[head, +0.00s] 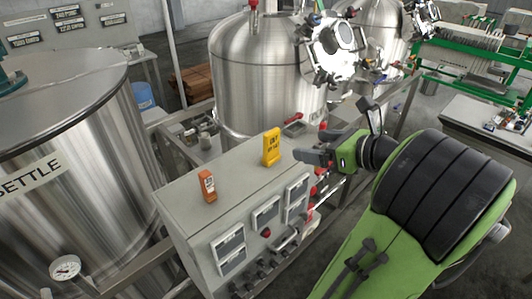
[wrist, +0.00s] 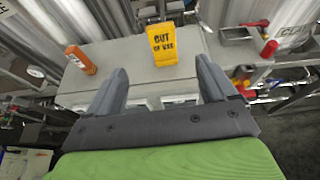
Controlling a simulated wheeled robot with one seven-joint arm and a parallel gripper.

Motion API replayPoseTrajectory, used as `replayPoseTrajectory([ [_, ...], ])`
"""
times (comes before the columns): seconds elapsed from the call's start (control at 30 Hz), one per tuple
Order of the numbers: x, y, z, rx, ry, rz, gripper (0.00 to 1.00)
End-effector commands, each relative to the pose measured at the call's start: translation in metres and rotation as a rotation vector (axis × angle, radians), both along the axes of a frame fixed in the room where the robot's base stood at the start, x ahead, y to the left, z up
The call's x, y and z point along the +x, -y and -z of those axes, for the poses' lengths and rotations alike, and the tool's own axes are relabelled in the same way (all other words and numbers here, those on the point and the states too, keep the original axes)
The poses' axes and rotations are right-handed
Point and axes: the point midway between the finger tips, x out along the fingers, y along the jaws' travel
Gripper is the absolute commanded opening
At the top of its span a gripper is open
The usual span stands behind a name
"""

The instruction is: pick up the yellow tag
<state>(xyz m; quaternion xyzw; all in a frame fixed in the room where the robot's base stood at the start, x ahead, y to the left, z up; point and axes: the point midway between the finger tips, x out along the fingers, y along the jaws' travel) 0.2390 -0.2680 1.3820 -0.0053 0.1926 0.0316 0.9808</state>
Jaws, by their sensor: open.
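The yellow tag (head: 271,147) stands upright on the top of a grey control box (head: 225,178), near its far right end. In the wrist view the yellow tag (wrist: 163,45) reads "OUT OF USE" and stands beyond my fingertips, roughly between them in the picture. My gripper (head: 308,157) is just right of the tag in the head view, open and empty, with a gap to the tag. In the wrist view my gripper (wrist: 162,75) shows both fingers spread wide. One finger is hard to make out in the head view.
An orange tag (head: 207,186) stands on the same box, left of the yellow one; it also shows in the wrist view (wrist: 80,59). A large steel tank (head: 75,130) stands at the left, another tank (head: 255,75) behind the box. Red-handled valves (wrist: 266,50) are at the right.

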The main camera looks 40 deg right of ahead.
Motion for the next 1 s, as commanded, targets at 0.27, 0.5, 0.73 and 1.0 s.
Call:
replayPoseTrajectory([
  [0.27,0.062,-0.005,0.031,-0.001,-0.001,-0.007,0.85],
  [0.5,0.094,-0.006,0.041,0.001,-0.001,-0.007,0.85],
  [0.73,0.12,-0.006,0.051,-0.001,-0.002,-0.003,0.85],
  [1.0,0.12,-0.005,0.051,-0.003,-0.002,-0.002,0.7],
])
